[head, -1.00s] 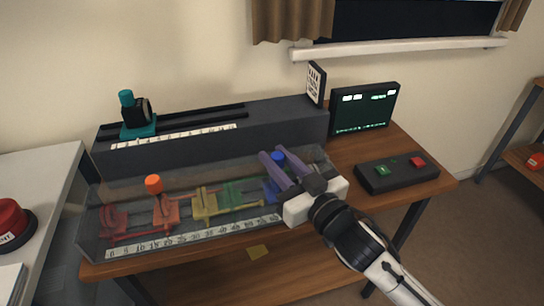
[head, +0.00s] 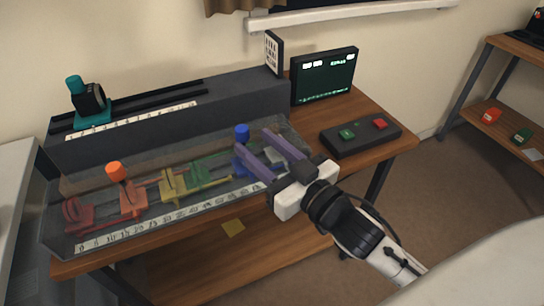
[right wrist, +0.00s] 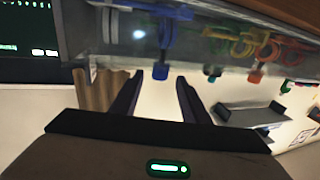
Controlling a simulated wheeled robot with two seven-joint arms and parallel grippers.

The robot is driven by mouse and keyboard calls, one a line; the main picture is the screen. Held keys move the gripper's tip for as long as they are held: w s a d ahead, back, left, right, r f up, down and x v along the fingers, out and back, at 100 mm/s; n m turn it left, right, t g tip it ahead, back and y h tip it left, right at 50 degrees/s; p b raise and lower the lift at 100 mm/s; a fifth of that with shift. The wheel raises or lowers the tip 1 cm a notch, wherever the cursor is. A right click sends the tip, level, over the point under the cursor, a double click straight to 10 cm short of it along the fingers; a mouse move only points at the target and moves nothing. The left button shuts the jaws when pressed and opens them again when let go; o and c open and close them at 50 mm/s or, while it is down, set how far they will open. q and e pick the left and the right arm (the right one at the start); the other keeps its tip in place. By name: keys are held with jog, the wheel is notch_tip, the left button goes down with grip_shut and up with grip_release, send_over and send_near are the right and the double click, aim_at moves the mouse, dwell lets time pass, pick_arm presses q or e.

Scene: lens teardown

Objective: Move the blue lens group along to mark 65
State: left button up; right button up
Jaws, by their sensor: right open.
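The blue lens group (head: 241,162) stands in the clear trough, right of the green group, with a round blue knob (head: 242,131) on top. A numbered scale strip (head: 160,219) runs along the trough's front; the mark at the blue group is hidden by my gripper or too small to read. My right gripper (head: 252,141) is open and empty, its purple fingers pointing toward the blue knob. In the right wrist view, the blue knob (right wrist: 160,71) shows between and just beyond the fingertips (right wrist: 157,82), apart from both. My left gripper is not in view.
Red (head: 77,214), orange (head: 133,196), yellow (head: 180,184) and green (head: 203,171) groups stand to the left. A grey group (head: 274,157) is to the right. A dark rail bench (head: 170,129) is behind. A button box (head: 360,136) and monitor (head: 324,75) stand right.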

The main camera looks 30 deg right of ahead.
jog(key=shift+v, duration=2.25)
